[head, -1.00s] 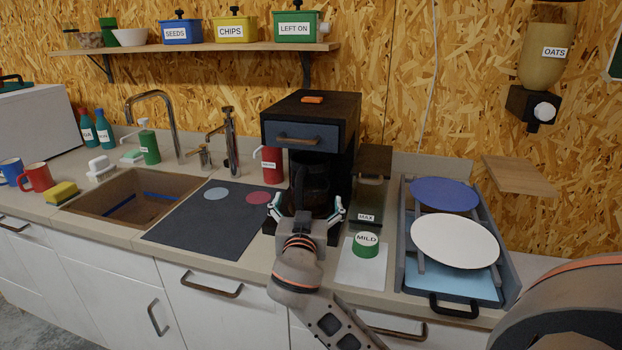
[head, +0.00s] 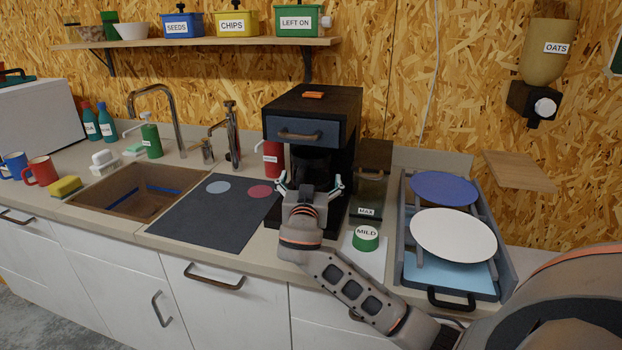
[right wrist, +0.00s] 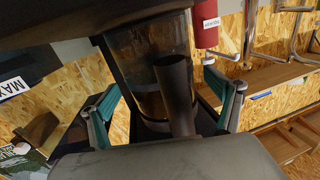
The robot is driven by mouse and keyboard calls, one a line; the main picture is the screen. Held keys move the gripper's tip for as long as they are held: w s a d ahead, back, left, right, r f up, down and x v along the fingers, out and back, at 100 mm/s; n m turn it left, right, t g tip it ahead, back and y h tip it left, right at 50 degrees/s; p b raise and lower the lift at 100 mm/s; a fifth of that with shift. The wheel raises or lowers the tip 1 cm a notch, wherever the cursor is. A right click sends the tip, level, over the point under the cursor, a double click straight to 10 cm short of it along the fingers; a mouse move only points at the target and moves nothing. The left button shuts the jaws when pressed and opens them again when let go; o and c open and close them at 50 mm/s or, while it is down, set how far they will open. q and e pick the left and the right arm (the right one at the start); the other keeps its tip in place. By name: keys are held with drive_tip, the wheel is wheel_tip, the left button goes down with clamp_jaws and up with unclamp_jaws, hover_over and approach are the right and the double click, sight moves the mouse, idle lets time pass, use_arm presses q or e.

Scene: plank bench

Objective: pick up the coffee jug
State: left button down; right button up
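The coffee jug (head: 311,166) stands inside the dark coffee machine (head: 340,110), mostly hidden behind my right gripper in the head view. In the right wrist view the jug (right wrist: 138,50) is dark, clear-walled and upright, with its dark handle (right wrist: 174,95) towards me. My right gripper (head: 311,186) is open in front of the machine. In the right wrist view its two teal-backed fingers (right wrist: 165,108) stand wide apart, one on each side of the handle, and neither visibly touches it. My left gripper is not in view.
A red bottle (head: 272,158) stands close left of the machine. Close on its right are a container labelled MAX (head: 368,192) and a green-lidded MILD tub (head: 366,238). A plate rack (head: 408,272) stands further right.

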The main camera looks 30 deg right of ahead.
drive_tip(key=c, duration=1.2)
drive_tip(key=shift+r, duration=0.1)
drive_tip(key=c, duration=0.3)
drive_tip(key=shift+c, duration=0.2)
